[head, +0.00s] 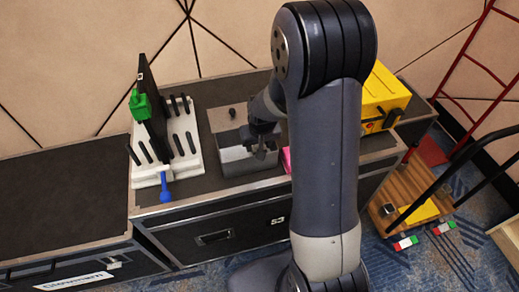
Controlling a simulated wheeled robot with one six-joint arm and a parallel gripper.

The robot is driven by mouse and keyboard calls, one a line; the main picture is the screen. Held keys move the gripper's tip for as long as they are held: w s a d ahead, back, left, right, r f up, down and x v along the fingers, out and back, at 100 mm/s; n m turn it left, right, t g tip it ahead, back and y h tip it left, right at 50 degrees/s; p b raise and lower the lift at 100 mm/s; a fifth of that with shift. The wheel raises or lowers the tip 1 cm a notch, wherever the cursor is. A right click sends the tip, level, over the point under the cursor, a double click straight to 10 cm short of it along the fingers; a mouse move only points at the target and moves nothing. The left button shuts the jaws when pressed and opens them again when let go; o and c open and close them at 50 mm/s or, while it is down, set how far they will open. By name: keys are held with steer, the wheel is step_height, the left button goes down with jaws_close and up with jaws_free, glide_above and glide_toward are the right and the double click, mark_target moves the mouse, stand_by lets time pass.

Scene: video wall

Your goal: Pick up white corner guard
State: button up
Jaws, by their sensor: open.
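I cannot pick out a white corner guard for certain in the head view. A white slotted rack (186,140) stands on the left part of the dark case top, with several black slots. My gripper (260,150) points down over a grey metal bin (238,160) to the right of the rack. Its dark fingers are small in the picture and look open, with nothing seen between them. My own arm hides much of the case top to the right of the bin.
A black panel (151,95) with a green clamp (140,105) stands at the rack, and a blue-handled tool (165,188) hangs at its front. A yellow box (384,95) and a partly hidden pink object (286,159) are rightward. The left case top (60,195) is clear.

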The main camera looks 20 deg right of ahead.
steer(key=c, duration=0.6)
steer(key=shift+r, duration=0.1)
